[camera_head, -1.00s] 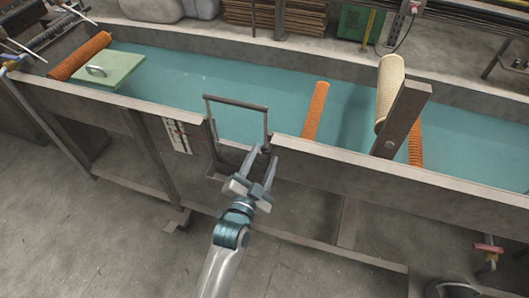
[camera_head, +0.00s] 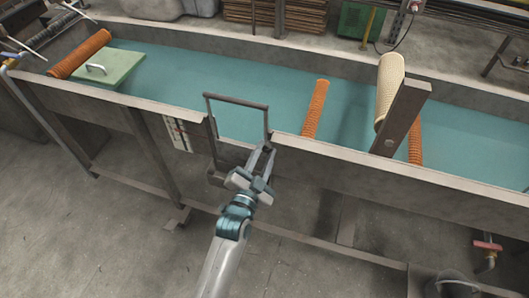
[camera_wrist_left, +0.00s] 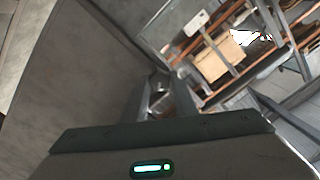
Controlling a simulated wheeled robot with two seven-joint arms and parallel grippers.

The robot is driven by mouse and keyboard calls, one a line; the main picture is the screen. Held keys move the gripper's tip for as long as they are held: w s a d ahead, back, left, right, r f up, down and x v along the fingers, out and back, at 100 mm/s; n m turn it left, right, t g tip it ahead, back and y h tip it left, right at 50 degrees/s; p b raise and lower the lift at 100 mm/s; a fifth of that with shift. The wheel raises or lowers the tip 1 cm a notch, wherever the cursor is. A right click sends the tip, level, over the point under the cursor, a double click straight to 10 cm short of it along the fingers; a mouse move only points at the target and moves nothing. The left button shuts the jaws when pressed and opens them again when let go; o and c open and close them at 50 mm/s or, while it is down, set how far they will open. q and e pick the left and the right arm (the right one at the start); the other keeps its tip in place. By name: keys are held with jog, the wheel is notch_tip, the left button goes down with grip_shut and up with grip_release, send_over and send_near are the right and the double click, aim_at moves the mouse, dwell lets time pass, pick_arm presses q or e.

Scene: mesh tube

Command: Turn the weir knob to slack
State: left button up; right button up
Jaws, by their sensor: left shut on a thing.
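The weir has a dark metal frame (camera_head: 236,101) standing in a notch of the near channel wall. My left gripper (camera_head: 265,154) is at the right post of this frame, on the near side of the wall. Its fingers are close together. In the left wrist view a small round metal knob (camera_wrist_left: 160,96) sits between the fingers, and the gripper is shut on it. In the head view the fingers hide most of the knob, and its turn cannot be read. My right gripper is not in view.
The long channel holds teal water (camera_head: 200,75). Orange ribbed rollers (camera_head: 316,108) and a pale mesh tube (camera_head: 390,85) by a dark post (camera_head: 403,118) stand to the right. A green board with a handle (camera_head: 110,70) is at the left. A scale plate (camera_head: 177,133) hangs on the near wall.

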pick_arm(q)
jog(key=shift+r+n+p, duration=0.1)
jog(key=shift+n+p, duration=0.4)
jog(key=shift+n, duration=0.6)
jog(key=n+p, duration=0.1)
jog(key=n, duration=0.2)
jog(key=n+p, duration=0.1)
jog(key=n, duration=0.4)
jog(key=o, duration=1)
jog(key=shift+o, duration=0.2)
